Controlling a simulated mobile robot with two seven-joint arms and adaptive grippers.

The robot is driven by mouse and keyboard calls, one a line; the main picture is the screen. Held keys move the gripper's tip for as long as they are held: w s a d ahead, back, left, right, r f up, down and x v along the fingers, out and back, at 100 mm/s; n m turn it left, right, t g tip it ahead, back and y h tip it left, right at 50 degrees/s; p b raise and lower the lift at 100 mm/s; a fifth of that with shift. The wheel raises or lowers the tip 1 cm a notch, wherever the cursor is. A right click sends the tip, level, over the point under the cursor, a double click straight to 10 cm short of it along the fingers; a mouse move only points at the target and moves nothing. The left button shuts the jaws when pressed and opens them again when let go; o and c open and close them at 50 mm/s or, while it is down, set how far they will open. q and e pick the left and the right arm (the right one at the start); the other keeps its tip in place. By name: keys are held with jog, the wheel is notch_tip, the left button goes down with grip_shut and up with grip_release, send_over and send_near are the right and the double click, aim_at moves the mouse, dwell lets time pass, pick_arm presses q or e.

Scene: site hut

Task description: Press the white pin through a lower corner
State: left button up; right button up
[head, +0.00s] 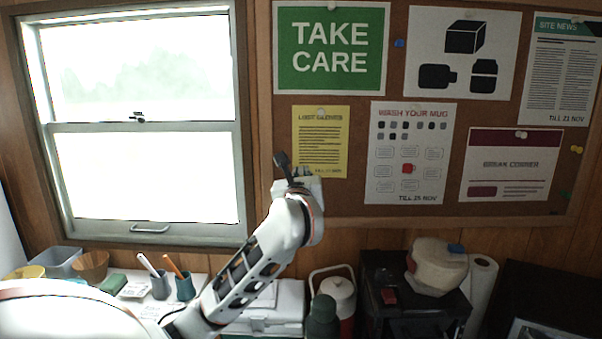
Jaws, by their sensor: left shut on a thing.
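My left gripper (290,168) is at the cork board, in front of the lower left corner of the yellow notice (320,140) headed "Lost gloves". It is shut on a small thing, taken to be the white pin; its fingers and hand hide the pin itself. I cannot tell whether the pin touches the paper. A pale pin (320,112) shows at the top middle of the yellow notice. The notice hangs upright, and its lower right corner is clear of the gripper. My right gripper is not in view.
The cork board (460,212) also bears a green "Take care" sign (331,48), a mug poster (408,152) and other notices. Spare pins, one blue (399,43), sit in bare cork. A window (140,180) is left; a flask (335,292) and cluttered surfaces are below.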

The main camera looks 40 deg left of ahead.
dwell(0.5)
pick_arm(q)
jog(key=o, duration=0.7)
jog(key=shift+f, duration=0.1)
jog(key=shift+o, duration=0.2)
jog(key=v, duration=0.7)
jog(key=shift+s, duration=0.2)
jog(key=shift+d, duration=0.15)
